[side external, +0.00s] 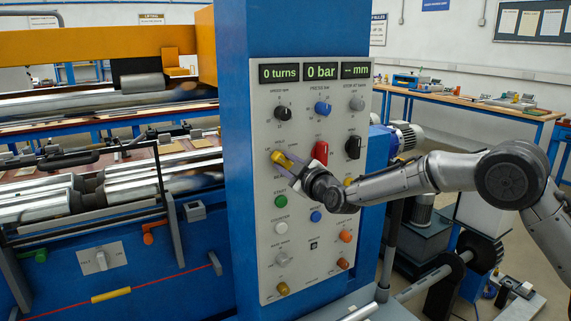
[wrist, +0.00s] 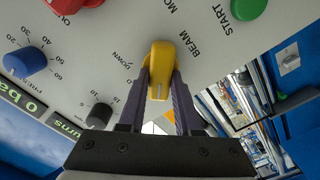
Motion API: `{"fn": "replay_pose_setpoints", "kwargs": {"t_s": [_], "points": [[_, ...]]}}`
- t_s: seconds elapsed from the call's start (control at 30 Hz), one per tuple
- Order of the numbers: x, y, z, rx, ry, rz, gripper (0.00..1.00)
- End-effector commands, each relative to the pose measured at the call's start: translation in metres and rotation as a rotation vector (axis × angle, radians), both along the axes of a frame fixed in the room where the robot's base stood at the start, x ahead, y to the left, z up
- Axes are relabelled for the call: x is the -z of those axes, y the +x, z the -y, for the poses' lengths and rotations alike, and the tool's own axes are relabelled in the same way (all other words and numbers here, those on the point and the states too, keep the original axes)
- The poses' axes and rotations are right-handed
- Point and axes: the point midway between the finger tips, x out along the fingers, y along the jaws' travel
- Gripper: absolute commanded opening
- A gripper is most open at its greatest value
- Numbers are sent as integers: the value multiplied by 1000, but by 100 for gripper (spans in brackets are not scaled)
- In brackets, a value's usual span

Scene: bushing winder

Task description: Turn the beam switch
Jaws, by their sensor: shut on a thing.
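The beam switch (wrist: 161,62) is a yellow knob on the grey control panel, with the word BEAM printed beside it in the wrist view. In the side view the yellow knob (side external: 280,158) is at the panel's left-middle and looks tilted. My gripper (wrist: 162,84) has its two dark fingers on either side of the knob, shut on it. In the side view my gripper (side external: 294,170) reaches the panel from the right and covers part of the area below and right of the knob.
A red knob (side external: 321,152) and a black knob (side external: 353,147) sit to the right. A green START button (side external: 280,201) is below. Displays (side external: 321,72) at the top read 0 turns and 0 bar. More knobs surround my gripper closely.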

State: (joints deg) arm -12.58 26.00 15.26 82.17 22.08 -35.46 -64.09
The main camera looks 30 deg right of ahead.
Motion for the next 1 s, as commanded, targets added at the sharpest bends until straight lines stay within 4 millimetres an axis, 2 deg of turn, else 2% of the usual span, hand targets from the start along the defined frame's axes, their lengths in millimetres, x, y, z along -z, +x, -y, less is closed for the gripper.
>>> {"fn": "replay_pose_setpoints", "kwargs": {"t_s": [0.03, 0.07, 0.2, 0.5, 0.63, 0.77, 1.0], "points": [[1, 0, 0, -1, -4, -1, 0], [1, 0, 0, -1, -4, -1, 36], [1, 0, 0, -1, -3, -1, 61], [0, -1, 0, 0, -2, 0, 62], [0, -7, 0, -1, -2, 1, 62], [-1, -25, -1, -2, -2, 1, 62], [-1, -73, -1, -1, -1, 0, 62]]}}
